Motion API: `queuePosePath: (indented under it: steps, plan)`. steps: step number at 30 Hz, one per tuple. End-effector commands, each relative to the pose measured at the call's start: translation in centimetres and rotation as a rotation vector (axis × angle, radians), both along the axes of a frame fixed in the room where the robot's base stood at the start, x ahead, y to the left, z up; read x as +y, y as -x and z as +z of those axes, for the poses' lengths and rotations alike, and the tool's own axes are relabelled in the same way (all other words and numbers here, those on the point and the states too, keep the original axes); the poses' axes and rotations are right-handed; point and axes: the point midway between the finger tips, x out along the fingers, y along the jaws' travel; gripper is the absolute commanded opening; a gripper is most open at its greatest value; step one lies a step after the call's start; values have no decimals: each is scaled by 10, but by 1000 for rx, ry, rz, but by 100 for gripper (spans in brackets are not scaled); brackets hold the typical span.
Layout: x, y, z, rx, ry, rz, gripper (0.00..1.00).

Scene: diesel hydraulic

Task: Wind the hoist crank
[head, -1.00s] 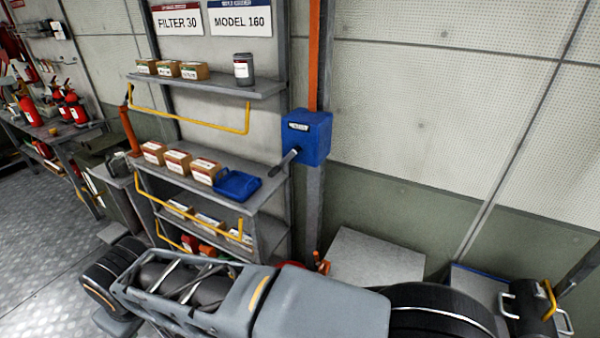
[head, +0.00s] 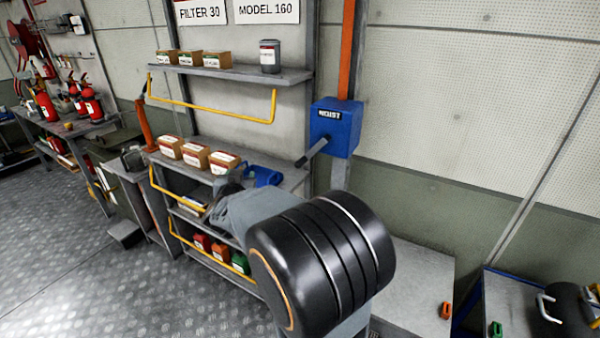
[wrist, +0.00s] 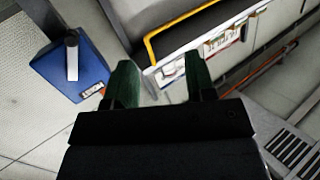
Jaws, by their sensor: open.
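The blue hoist box (head: 336,128), labelled HOIST, is mounted on the post right of the shelves. Its dark crank handle (head: 311,153) sticks out from the front, toward the lower left. In the wrist view the blue box (wrist: 62,84) is at the upper left, with the crank handle (wrist: 72,58) standing upright in the picture. My gripper (wrist: 160,80) is open and empty, its two green fingers spread. The crank lies left of the fingers, apart from them. In the head view my arm hides most of the gripper.
Shelves with yellow rails (head: 222,113) stand left of the hoist box, holding cartons (head: 196,155), a grey can (head: 270,57) and a blue tray (head: 262,176). A grey bench top (head: 415,285) is at the lower right. Open floor (head: 90,265) lies at the left.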

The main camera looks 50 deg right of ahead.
Motion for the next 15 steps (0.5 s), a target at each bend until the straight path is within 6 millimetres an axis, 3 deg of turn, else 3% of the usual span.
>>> queuePosePath:
  steps: [1, 4, 9, 15]
  plan:
    - [-19, 6, -13, -2, 31, -103, 50]
    - [-46, 23, -22, 2, 89, -284, 50]
    - [-69, 46, -32, 26, 152, -477, 50]
    - [-91, 51, -33, 40, 176, -549, 50]
